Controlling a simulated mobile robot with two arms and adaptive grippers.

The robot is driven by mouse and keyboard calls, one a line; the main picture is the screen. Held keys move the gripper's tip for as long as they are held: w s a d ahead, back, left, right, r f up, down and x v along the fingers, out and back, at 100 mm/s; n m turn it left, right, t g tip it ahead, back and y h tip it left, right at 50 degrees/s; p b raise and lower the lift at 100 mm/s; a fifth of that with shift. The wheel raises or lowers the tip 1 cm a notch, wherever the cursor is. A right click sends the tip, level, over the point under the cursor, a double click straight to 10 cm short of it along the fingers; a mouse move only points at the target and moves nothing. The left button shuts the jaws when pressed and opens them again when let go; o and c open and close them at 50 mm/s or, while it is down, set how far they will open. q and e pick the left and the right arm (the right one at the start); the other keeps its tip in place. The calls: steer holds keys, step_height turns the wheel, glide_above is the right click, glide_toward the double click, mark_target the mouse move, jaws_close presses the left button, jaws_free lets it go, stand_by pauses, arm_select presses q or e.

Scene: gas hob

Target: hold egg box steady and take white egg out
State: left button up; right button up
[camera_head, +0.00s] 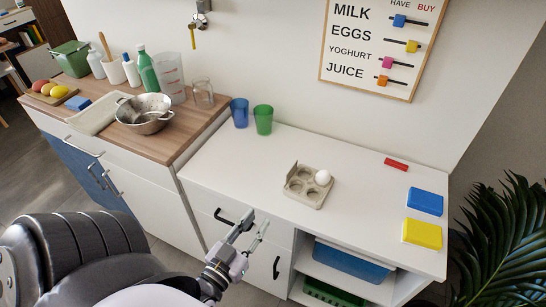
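The egg box (298,190) is a small grey-beige tray with hollow cups. It stands on the white counter, right of the wooden worktop. One white egg (323,177) sits at its far right corner. My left gripper (257,225) is in front of the counter's front edge, below and left of the egg box and apart from it. Its two fingers are spread with nothing between them. My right gripper is not in view.
A red block (396,164), a blue block (425,201) and a yellow block (422,234) lie on the counter's right. A blue cup (239,112) and a green cup (263,119) stand at the back left. The counter around the egg box is clear. A plant (505,240) is at right.

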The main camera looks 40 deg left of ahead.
mark_target(287, 176)
arm_select(q)
steer(key=w+a, duration=0.1)
steer(key=w, duration=0.4)
steer(key=w+a+p, duration=0.1)
steer(key=w, duration=0.5)
steer(key=w+p, duration=0.1)
steer(key=w, duration=0.5)
steer(key=shift+w+a+r, duration=0.15)
steer(key=shift+a+r, duration=0.15)
steer(key=shift+a, duration=0.1)
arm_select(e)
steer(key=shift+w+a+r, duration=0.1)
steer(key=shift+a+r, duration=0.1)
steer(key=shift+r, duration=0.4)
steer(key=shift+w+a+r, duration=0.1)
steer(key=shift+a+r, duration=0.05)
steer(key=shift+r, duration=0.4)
arm_select(q)
steer(key=c, duration=0.5)
jaws_close()
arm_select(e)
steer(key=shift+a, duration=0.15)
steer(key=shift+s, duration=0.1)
